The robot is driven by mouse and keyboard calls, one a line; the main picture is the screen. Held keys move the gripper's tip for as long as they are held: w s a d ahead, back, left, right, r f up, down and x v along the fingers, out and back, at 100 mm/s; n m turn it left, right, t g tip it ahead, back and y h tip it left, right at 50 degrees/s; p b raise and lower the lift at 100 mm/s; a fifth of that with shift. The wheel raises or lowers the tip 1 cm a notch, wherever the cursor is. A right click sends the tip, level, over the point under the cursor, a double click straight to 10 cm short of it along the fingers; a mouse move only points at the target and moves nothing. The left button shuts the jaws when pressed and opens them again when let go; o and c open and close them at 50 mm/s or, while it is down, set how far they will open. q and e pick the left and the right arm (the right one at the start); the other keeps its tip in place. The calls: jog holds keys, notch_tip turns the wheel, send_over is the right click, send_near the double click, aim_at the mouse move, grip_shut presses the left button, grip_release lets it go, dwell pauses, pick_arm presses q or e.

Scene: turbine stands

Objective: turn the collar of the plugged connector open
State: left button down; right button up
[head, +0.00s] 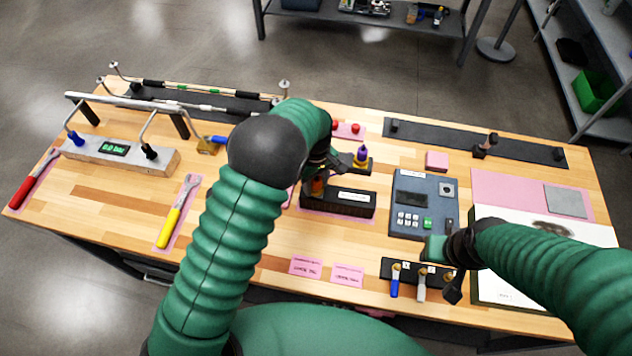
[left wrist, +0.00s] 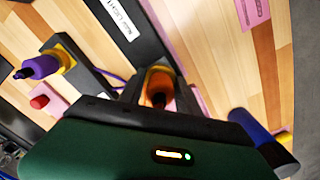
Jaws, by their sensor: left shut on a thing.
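My left gripper (head: 320,176) reaches down at the left end of a black box with a white label (head: 352,205). In the left wrist view its dark fingers are shut on an orange and yellow connector (left wrist: 158,88). The connector stands at the box end, and the fingers and wrist hide much of it. The turn of its collar cannot be read. A second connector, purple with a dark tip (head: 361,155), stands on a yellow-based holder right behind the box; it also shows in the left wrist view (left wrist: 40,67). My right gripper (head: 453,284) is low beside a small tool rack; its jaws are unclear.
A grey-blue keypad unit (head: 424,203) stands right of the box. The tool rack (head: 390,268) holds several coloured handles. Pink label cards (head: 306,267) lie in front. Bare wood lies between the cards and box.

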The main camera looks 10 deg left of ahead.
aim_at(316, 178)
pick_arm(q)
jog(key=c, duration=0.8)
grip_release()
jog(key=shift+c, duration=0.2)
notch_tip(316, 178, up, 17)
jog(key=b, duration=0.2)
jog(key=shift+f, duration=0.1)
jog(key=s+a+f+m+t+b, duration=0.1)
jog(key=s+a+f+m, duration=0.3)
jog(key=s, duration=0.5)
jog(key=s+a+f+m+t+b, duration=0.1)
jog(key=s+a+f+m+b, duration=0.2)
jog(key=s+f, duration=0.5)
jog(key=shift+s+a+f+m+t, duration=0.3)
jog(key=shift+s+a+m, duration=0.55)
jog(key=shift+m, duration=0.25)
